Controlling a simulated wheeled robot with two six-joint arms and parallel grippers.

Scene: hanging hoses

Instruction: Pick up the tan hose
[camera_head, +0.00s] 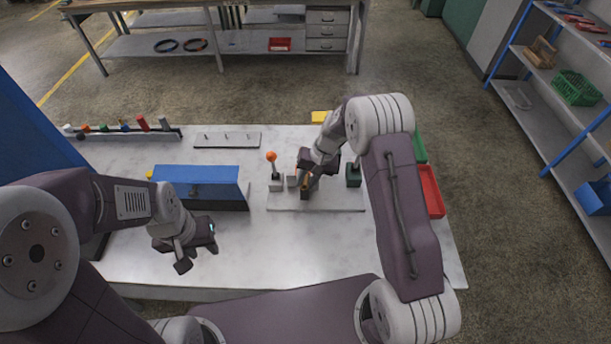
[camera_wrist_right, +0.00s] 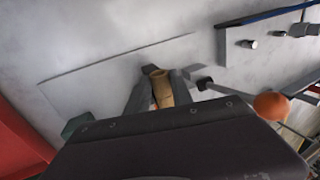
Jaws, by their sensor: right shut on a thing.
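The tan hose (camera_wrist_right: 162,91) is between the two fingers of my right gripper in the right wrist view; only a short tan piece shows, and the gripper body hides the rest. In the head view my right gripper (camera_head: 306,186) is shut on it, low over the light grey plate (camera_head: 335,206) at the middle of the table. A bit of tan (camera_head: 305,183) shows there at the fingers. I cannot tell whether the hose is clear of the plate. My left gripper (camera_head: 197,248) is open and empty, in front of the blue box.
An orange ball on a stick (camera_head: 271,157) stands just left of my right gripper; a dark green block (camera_head: 353,176) stands to its right. A blue box (camera_head: 205,184) is further left, a red tray (camera_head: 430,190) at the right edge. The table's front middle is clear.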

